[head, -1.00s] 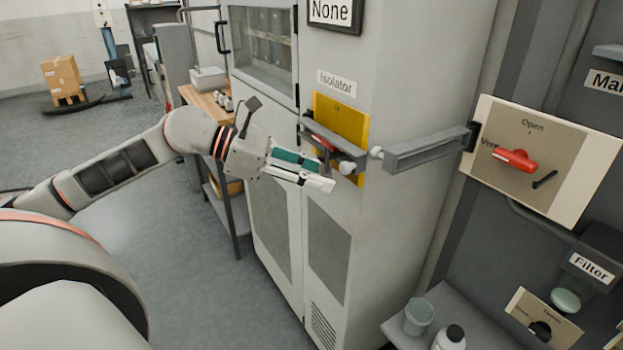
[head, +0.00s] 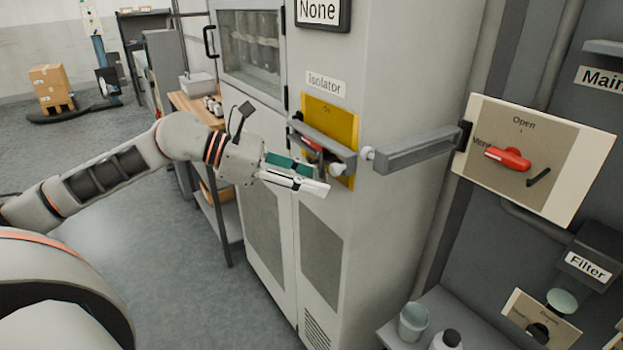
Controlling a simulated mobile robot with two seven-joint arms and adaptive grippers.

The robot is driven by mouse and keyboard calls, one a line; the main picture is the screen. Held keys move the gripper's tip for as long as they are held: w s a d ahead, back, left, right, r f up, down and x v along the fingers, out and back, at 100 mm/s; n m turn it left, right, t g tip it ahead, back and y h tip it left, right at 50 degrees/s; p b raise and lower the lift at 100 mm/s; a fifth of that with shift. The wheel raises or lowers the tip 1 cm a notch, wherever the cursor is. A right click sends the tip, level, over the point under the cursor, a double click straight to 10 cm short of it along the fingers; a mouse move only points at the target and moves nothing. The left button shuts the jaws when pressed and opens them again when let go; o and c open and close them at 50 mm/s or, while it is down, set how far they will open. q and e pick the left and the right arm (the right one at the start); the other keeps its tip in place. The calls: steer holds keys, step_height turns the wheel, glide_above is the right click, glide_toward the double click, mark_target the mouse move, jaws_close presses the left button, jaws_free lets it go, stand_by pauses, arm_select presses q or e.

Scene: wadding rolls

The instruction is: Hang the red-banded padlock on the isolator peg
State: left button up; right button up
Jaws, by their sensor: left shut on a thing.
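The isolator is a yellow plate (head: 345,125) on the grey cabinet, under an "Isolator" label (head: 326,84). A red part (head: 311,144) shows behind a grey bar (head: 325,147) in front of the plate. A pale knob (head: 337,168) sits at the bar's near end; I cannot tell whether it is the peg. My left gripper (head: 318,180) is just below and left of the knob, with a teal finger and a white one. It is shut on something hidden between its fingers. I cannot make out the red-banded padlock. My right gripper is not in view.
A cup (head: 413,322) and bottle (head: 447,340) stand on a low shelf.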

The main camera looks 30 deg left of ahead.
arm_select(q)
steer(key=o, duration=1.2)
steer(key=shift+o, duration=0.3)
steer(key=v, duration=1.2)
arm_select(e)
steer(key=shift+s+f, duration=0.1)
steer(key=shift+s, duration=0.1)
